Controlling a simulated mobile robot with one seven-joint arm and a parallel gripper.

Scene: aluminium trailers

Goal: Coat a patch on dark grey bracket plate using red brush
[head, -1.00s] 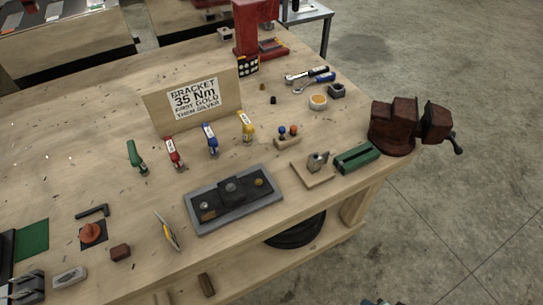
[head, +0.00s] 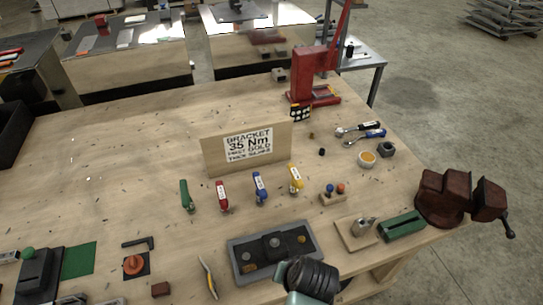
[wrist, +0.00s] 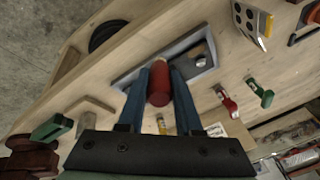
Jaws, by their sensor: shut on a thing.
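The dark grey bracket plate (head: 258,252) lies in a light grey tray (head: 236,277) near the bench's front edge, with a dark block in its middle and a gold spot near each end. It also shows in the wrist view (wrist: 197,60), partly covered by my gripper. My gripper (wrist: 159,70) is shut on a red, rounded handle (wrist: 159,92), which I take to be the red brush. Its bristles are hidden, so I cannot tell if they touch the plate. In the head view my fingers are out of sight; my dark, ringed arm link overlaps the tray's lower right.
Green, red (head: 222,197), blue (head: 259,188) and yellow (head: 295,179) handled tools stand behind the tray, before a sign (head: 248,147) reading "BRACKET 35 Nm". A wooden block (head: 356,234), green block (head: 402,226) and rusty vise (head: 445,198) stand right. The bench's back left is mostly clear.

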